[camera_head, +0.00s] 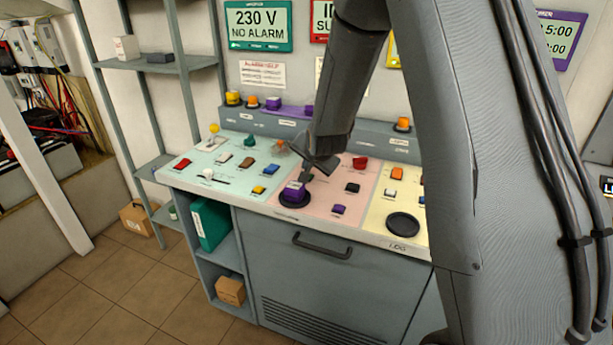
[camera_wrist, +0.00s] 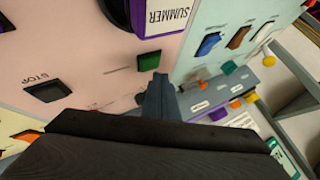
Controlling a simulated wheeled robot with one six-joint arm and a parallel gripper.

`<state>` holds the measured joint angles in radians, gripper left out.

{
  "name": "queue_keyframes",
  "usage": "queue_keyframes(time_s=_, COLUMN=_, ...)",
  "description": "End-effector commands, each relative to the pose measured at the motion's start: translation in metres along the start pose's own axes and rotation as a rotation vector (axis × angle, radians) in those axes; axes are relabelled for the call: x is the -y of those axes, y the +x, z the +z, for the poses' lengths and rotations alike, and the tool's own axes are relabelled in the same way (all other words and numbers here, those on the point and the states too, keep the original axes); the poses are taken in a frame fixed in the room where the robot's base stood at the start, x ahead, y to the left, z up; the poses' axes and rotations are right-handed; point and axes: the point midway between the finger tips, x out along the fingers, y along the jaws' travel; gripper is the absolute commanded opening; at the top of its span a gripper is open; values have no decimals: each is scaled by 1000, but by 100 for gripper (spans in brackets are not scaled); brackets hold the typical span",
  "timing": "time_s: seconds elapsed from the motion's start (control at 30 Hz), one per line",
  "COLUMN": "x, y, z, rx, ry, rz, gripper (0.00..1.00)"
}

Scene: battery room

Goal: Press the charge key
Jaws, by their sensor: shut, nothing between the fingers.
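My gripper (camera_head: 306,176) is shut and empty, pointing down over the left part of the pink panel. In the wrist view its fingertips (camera_wrist: 157,80) appear close to a green key (camera_wrist: 149,60); I cannot tell whether they touch it. A black key (camera_wrist: 47,92) labelled STOP lies on the same pink panel. No label reading CHARGE is legible, so I cannot tell which key it is. The pink panel also bears a red key (camera_head: 360,163), a dark key (camera_head: 352,188) and a purple key (camera_head: 339,209).
A purple block (camera_head: 292,193) labelled SUMMER (camera_wrist: 168,14) stands on a black disc beside my fingers. A pale green panel (camera_head: 225,150) with several keys lies left, a yellow panel (camera_head: 385,206) right. A raised ledge (camera_head: 340,137) runs behind. A handle (camera_head: 322,246) juts from the front.

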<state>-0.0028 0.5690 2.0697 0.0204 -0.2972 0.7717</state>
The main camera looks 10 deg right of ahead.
Motion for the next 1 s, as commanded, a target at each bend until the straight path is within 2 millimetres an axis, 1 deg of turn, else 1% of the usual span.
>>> queue_keyframes(time_s=0.27, x=0, y=0, z=0, rx=0, ry=0, rz=0, gripper=0)
queue_keyframes(time_s=0.57, x=-4, y=6, z=4, rx=0, ry=0, rz=0, gripper=0)
queue_keyframes(time_s=1.0, x=-5, y=6, z=5, rx=0, ry=0, rz=0, gripper=0)
